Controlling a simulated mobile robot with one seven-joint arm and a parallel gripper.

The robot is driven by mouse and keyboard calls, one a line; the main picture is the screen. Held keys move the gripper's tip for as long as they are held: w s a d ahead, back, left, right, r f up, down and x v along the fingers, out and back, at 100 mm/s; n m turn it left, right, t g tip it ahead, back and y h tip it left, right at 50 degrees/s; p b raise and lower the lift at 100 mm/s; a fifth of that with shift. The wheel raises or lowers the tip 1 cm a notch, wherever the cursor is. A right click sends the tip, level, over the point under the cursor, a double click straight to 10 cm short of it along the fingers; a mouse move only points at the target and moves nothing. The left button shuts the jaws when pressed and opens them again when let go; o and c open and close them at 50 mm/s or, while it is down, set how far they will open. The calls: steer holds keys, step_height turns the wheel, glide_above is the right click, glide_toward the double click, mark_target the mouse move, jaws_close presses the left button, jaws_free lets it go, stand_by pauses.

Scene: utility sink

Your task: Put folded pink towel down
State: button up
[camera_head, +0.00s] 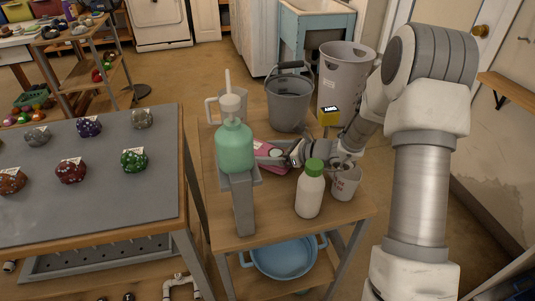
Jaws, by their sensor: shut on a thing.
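The folded pink towel (271,155) is on or just above the wooden table, behind and right of the green bottle. My gripper (285,156) reaches in from the right and is shut on the towel. The green bottle hides part of the towel's left side. I cannot tell whether the towel touches the table top.
On the wooden table (285,218) stand a green pump bottle (234,149) on a grey stand, a white bottle with a green cap (310,190) and a white cup (346,183). A grey bucket (289,100) stands behind. A blue basin (284,258) is below. The table's front middle is clear.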

steer(key=shift+f, duration=0.1)
steer(key=shift+f, duration=0.15)
steer(key=o, duration=1.2)
